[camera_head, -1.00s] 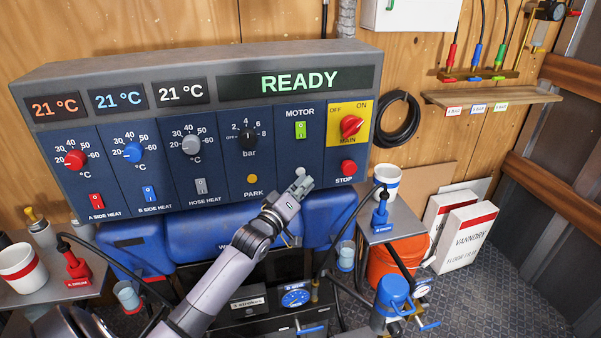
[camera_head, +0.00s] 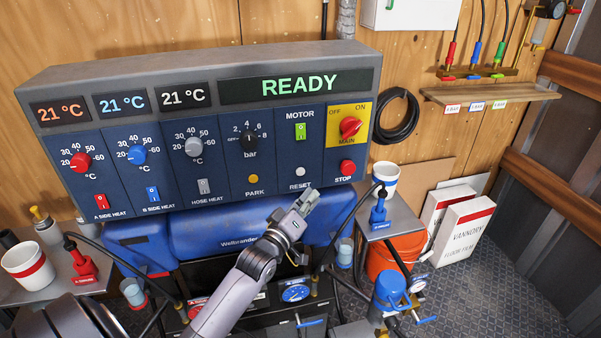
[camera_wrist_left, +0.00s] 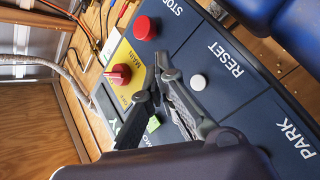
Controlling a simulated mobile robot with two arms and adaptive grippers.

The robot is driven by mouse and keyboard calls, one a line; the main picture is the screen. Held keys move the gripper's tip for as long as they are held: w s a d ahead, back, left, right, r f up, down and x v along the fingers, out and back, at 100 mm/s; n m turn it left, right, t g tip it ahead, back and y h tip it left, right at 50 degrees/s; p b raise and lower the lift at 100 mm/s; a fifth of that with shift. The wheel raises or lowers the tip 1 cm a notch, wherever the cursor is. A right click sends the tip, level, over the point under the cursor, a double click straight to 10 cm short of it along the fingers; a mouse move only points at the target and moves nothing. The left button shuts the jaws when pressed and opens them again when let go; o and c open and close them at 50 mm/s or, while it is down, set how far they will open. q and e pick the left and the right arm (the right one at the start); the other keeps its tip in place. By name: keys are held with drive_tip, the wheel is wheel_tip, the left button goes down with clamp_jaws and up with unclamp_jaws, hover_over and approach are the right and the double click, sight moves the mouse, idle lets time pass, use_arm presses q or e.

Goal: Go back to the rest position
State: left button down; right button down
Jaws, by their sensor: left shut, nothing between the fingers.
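My left gripper (camera_head: 306,201) is shut and empty, in front of the control panel (camera_head: 222,180) and just below the white RESET button (camera_head: 300,171). In the left wrist view its fingers (camera_wrist_left: 172,78) lie together, with the RESET button (camera_wrist_left: 198,82) beside them and apart from them. The panel's display reads READY (camera_head: 299,85). The green MOTOR switch (camera_head: 300,131) and the red MAIN knob (camera_head: 350,127) show above the gripper. My right gripper is not in view.
A blue tank (camera_head: 215,232) sits under the panel. A side table (camera_head: 398,219) with a white cup (camera_head: 386,177) and a blue-handled connector (camera_head: 378,212) stands to the right. A red-striped cup (camera_head: 27,266) and red connector (camera_head: 83,265) stand at left.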

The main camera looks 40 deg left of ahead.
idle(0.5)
use_arm(q)
drive_tip(key=s+d+f+m+g, duration=0.25)
drive_tip(key=s+f, duration=0.25)
drive_tip(key=f, duration=0.8)
drive_tip(key=s+d+f+m+g, duration=0.1)
drive_tip(key=s+f+g, duration=0.25)
drive_tip(key=f, duration=0.95)
drive_tip(key=s+d+f+m+g, duration=0.25)
drive_tip(key=s+f, duration=0.25)
drive_tip(key=f, duration=0.8)
drive_tip(key=s+d+f+m+g, duration=0.2)
drive_tip(key=s+f, duration=0.4)
drive_tip(key=s, duration=0.6)
drive_tip(key=s+d+f+m+g+h+b, duration=0.1)
drive_tip(key=s+f+m+g, duration=0.1)
drive_tip(key=s+f+g, duration=0.2)
drive_tip(key=s+d+f+m+g, duration=0.2)
drive_tip(key=s+f, duration=0.8)
drive_tip(key=s, duration=1.1)
drive_tip(key=shift+d+m+g, duration=0.35)
drive_tip(key=shift+m+g, duration=0.25)
drive_tip(key=shift+g, duration=0.05)
